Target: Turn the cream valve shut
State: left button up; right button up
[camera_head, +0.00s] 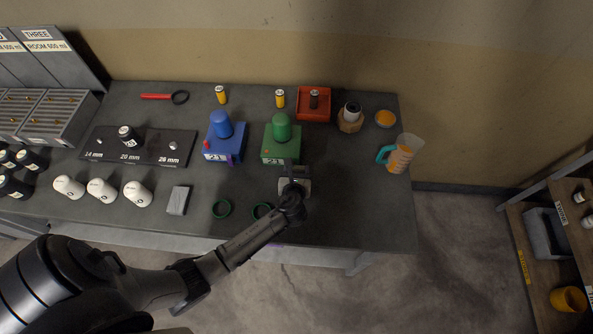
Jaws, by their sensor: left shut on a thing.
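No cream valve can be made out in this view. My left gripper (294,184) reaches over the front right part of the grey table (350,215), just in front of the green drum-like unit (281,142). It is shut on a small light grey thing (304,184), mostly hidden by the gripper, so I cannot tell what it is. My right gripper is not in view.
A blue unit (223,140) stands left of the green one. A jug (403,155) stands at the right.

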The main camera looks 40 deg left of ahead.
pick_arm(q)
jog(key=shift+c, duration=1)
